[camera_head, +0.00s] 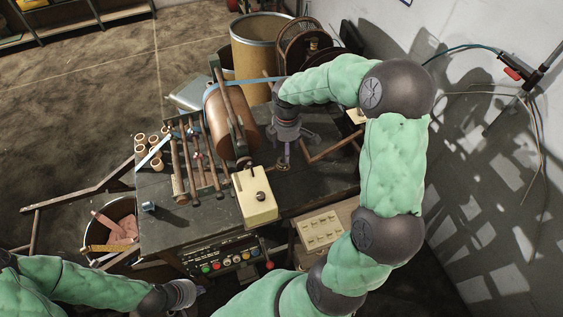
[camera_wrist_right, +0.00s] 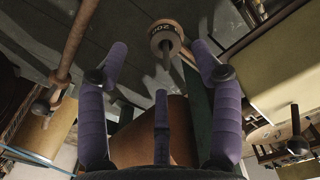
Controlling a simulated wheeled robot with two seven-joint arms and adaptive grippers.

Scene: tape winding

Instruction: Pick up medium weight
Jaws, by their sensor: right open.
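A round, brownish weight (camera_wrist_right: 166,38) with dark lettering that looks like "200" and a thin stem lies in the right wrist view, just beyond the fingertips. In the head view a small brass piece (camera_head: 283,165), apparently this weight, stands on the dark bench under my right gripper (camera_head: 290,137). My right gripper (camera_wrist_right: 160,65) has its purple fingers spread, with nothing between them. The weight is apart from the fingers; whether it is the medium one I cannot tell. My left gripper (camera_head: 184,294) is low at the bottom left, away from the bench; its fingers are unclear.
The bench (camera_head: 190,225) carries a copper-coloured roller (camera_head: 220,125), several wooden rods and a cream box (camera_head: 256,197). A bent wooden bar (camera_head: 335,146) is right of the weight. A large bin (camera_head: 257,52) stands behind. A button panel (camera_head: 228,258) is at the front.

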